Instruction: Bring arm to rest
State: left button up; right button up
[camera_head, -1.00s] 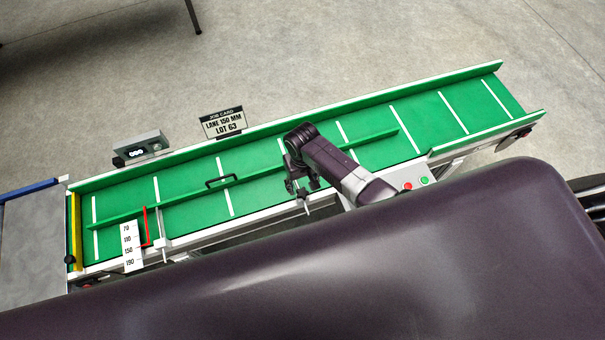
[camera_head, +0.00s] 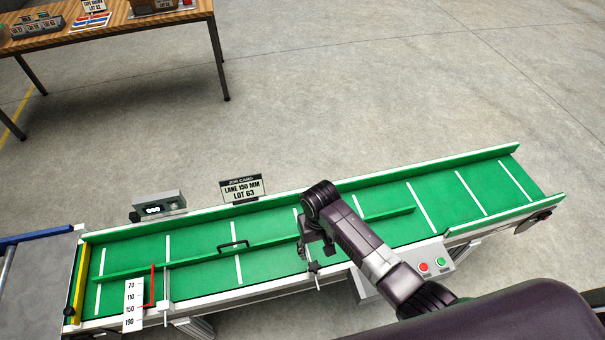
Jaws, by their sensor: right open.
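My right arm reaches in from the lower right over the green conveyor belt (camera_head: 205,266). My right gripper (camera_head: 312,250) points down over the belt near its front edge, open, beside a clamp post (camera_head: 315,276). I cannot tell whether it touches the post. A green guide rail (camera_head: 370,218) runs lengthwise along the belt, with a black handle (camera_head: 233,245) on it. A white scale plate (camera_head: 133,305) marked 70 to 190 stands at the front left, beside a red pointer (camera_head: 152,285). My left gripper is not in view.
A job card (camera_head: 242,188) reading "LANE 150 MM LOT 63" and a grey display box (camera_head: 160,205) stand behind the belt. A button box (camera_head: 435,263) with red and green buttons is at the front. A wooden table (camera_head: 110,35) stands at the back left; the floor between is clear.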

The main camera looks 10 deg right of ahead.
jog(key=s+d+f+b, duration=0.2)
jog(key=s+d+f, duration=0.2)
jog(key=s+f, duration=0.9)
jog(key=s+d+f+b, duration=0.2)
jog(key=s+d+f, duration=0.2)
jog(key=s+f, duration=0.8)
notch_tip(320, 180, down, 5)
jog(key=shift+s+r+n+t, duration=0.1)
jog(key=shift+s+n+t, duration=0.2)
jog(key=shift+s+n, duration=0.1)
jog(key=shift+n, duration=0.4)
jog(key=s+f, duration=0.1)
jog(key=s, duration=0.2)
jog(key=s+d+f+b, duration=0.1)
jog(key=s, duration=0.3)
jog(key=s+d+f, duration=0.1)
jog(key=s, duration=0.3)
jog(key=shift+s+d+f, duration=0.15)
jog(key=shift+s+f, duration=0.1)
jog(key=shift+f, duration=0.05)
jog(key=shift+c, duration=0.3)
